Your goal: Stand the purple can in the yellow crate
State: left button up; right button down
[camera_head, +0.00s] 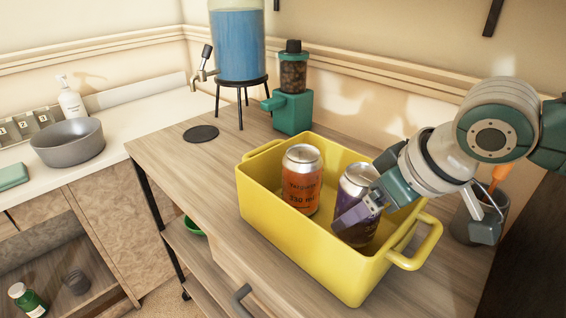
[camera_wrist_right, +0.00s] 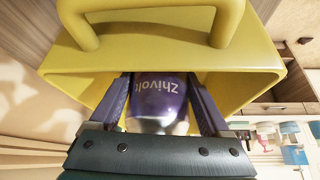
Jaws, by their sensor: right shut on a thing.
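The yellow crate (camera_head: 311,254) stands on a wooden-topped cabinet. The purple can (camera_head: 358,184) is inside the crate's right part, looking roughly upright. My right gripper (camera_head: 360,212) reaches into the crate from the right and is shut on the purple can. In the right wrist view the purple can (camera_wrist_right: 158,98) sits between the two fingers, with the crate (camera_wrist_right: 200,55) behind it. The purple can's base is hidden by the crate wall, so I cannot tell whether it touches the crate floor. My left gripper is not in view.
An orange can (camera_head: 301,182) stands in the crate's left part. Behind the crate are a green grinder (camera_head: 292,112) and a blue drink dispenser (camera_head: 238,45). A grey utensil pot (camera_head: 478,222) is to the right. The wooden top (camera_head: 190,165) left of the crate is mostly clear.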

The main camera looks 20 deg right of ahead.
jog(key=shift+f, duration=0.7)
jog(key=shift+f, duration=0.2)
grip_release()
